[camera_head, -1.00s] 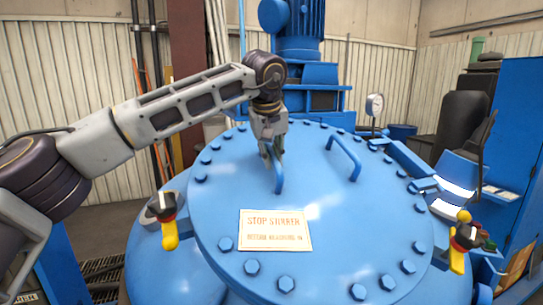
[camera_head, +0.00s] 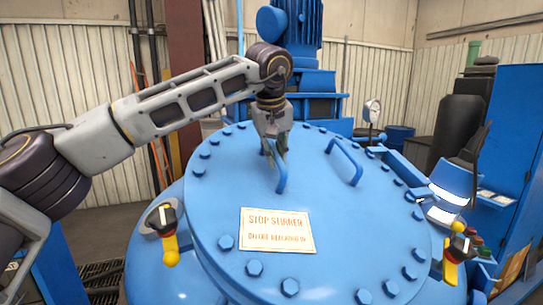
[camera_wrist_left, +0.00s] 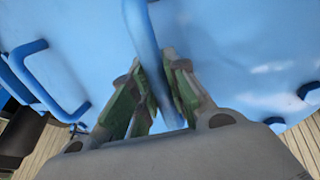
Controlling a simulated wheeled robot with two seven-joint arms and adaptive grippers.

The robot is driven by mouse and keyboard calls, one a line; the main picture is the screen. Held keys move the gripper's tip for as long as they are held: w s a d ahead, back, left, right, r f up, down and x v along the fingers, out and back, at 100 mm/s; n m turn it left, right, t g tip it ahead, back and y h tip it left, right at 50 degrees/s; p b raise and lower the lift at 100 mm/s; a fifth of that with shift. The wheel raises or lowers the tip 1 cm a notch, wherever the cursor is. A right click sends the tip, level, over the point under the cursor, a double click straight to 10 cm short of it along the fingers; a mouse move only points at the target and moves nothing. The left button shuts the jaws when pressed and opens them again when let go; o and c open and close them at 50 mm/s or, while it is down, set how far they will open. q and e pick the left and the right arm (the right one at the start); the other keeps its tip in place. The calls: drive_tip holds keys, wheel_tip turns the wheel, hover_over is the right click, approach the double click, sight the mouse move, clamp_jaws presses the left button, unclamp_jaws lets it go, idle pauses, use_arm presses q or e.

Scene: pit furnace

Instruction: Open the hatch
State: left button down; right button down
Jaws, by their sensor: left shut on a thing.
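The hatch is a large round blue lid (camera_head: 345,235) with bolts around its rim and a "STOP STIRRER" sign (camera_head: 277,231). It looks closed on the vessel. Two blue bar handles stand on its top, a left handle (camera_head: 281,178) and a right handle (camera_head: 344,163). My left gripper (camera_head: 275,152) reaches down from above and is shut on the left handle. The left wrist view shows the fingers (camera_wrist_left: 155,100) on both sides of the blue bar (camera_wrist_left: 148,55), with the right handle (camera_wrist_left: 45,80) off to the left. My right gripper is not in view.
Clamps with yellow knobs sit at the lid's left (camera_head: 168,235) and right (camera_head: 457,250) edges. A blue motor (camera_head: 300,30) stands behind the lid. A gauge (camera_head: 372,110) and a blue cabinet (camera_head: 510,150) are at the right.

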use_arm(q)
drive_tip(key=s+d+r+p, duration=0.2)
drive_tip(key=d+r, duration=0.4)
drive_tip(key=r, duration=0.4)
drive_tip(key=s+d+r+p, duration=0.2)
drive_tip(key=d+r+p, duration=0.2)
drive_tip(key=d+r, duration=0.3)
drive_tip(key=shift+s+d+r, duration=0.15)
drive_tip(key=shift+s+r, duration=0.05)
drive_tip(key=shift+r, duration=1.65)
drive_tip(key=shift+d+r, duration=0.1)
idle(0.4)
drive_tip(key=c, duration=1.4)
unclamp_jaws()
drive_tip(key=shift+d, duration=0.1)
drive_tip(key=shift+w, duration=0.1)
